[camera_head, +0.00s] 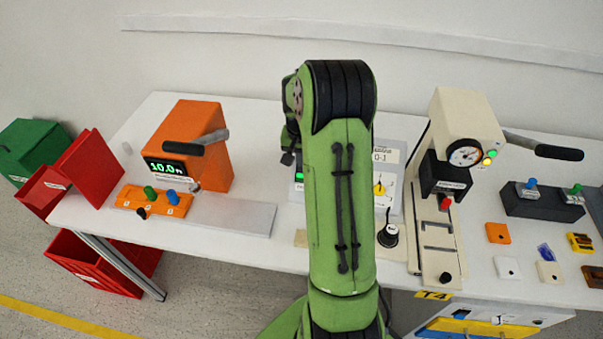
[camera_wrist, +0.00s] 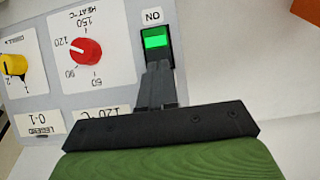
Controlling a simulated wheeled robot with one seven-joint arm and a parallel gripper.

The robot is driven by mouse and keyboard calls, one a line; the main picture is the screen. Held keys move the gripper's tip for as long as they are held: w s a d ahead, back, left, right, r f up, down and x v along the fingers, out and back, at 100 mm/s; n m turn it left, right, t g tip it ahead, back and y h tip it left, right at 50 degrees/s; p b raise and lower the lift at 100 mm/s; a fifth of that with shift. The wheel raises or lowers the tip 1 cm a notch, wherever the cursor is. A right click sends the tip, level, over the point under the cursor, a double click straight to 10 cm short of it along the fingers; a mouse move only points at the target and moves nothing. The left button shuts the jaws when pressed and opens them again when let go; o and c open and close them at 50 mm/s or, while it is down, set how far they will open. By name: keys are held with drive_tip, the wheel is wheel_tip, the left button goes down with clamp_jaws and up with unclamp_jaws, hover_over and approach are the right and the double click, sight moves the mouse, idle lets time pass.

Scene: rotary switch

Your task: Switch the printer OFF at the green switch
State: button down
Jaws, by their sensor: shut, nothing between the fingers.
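The green switch (camera_wrist: 155,38) is a lit green rocker in a dark frame on a pale panel (camera_wrist: 105,93) in the wrist view. The word ON, upside down in this view, is printed beside it. My gripper (camera_wrist: 158,66) is shut and empty. Its fingertips are at the near edge of the switch and cover its lower part in the picture; I cannot tell whether they touch it.
A red HEAT knob (camera_wrist: 86,50) and a yellow knob (camera_wrist: 14,64) sit on the same panel, left of the switch. In the head view an orange machine (camera_head: 205,130) stands left and a cream press (camera_head: 455,112) with a lever stands right.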

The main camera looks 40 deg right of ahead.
drive_tip(key=shift+a+f, duration=0.1)
drive_tip(key=shift+f, duration=0.1)
wheel_tip(320, 180, up, 7)
drive_tip(key=p, duration=0.5)
idle(0.4)
